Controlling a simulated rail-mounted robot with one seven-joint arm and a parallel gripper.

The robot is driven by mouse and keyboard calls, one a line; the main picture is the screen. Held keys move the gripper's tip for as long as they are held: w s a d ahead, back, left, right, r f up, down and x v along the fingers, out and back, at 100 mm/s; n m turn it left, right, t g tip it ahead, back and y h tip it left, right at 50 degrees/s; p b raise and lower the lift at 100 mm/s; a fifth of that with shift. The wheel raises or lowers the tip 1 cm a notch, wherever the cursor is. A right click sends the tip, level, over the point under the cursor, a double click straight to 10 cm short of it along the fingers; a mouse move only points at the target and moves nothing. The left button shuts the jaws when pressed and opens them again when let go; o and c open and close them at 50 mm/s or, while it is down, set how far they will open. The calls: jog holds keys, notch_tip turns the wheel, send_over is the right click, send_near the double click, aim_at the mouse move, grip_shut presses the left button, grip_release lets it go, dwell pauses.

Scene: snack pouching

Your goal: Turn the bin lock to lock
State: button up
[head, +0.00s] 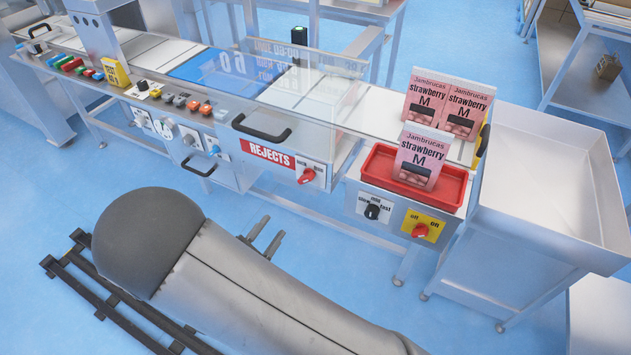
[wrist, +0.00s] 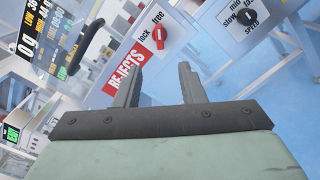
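The bin lock is a red knob (head: 308,175) on the front of the bin marked REJECTS, right of that red label. In the wrist view the knob (wrist: 159,37) is at the top centre, between the printed words "lock" and "free"; I cannot tell surely which one it points at. My gripper (head: 269,234) is open and empty, with its two fingers apart. In the wrist view the gripper (wrist: 160,74) has the knob just beyond its fingertips, roughly in line with the gap, and not touching.
A black bin handle (head: 262,130) is left of the knob. To the right are a black speed knob (head: 373,211), a red on/off switch (head: 420,230) and a red tray (head: 378,163) with a pink pouch. A clear cover (head: 310,90) stands above the bin.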

aim_at(306, 181)
jog(key=p+x, duration=0.2)
jog(key=x, duration=1.5)
jog(key=shift+w+f, duration=0.1)
jog(key=shift+w, duration=0.05)
grip_shut()
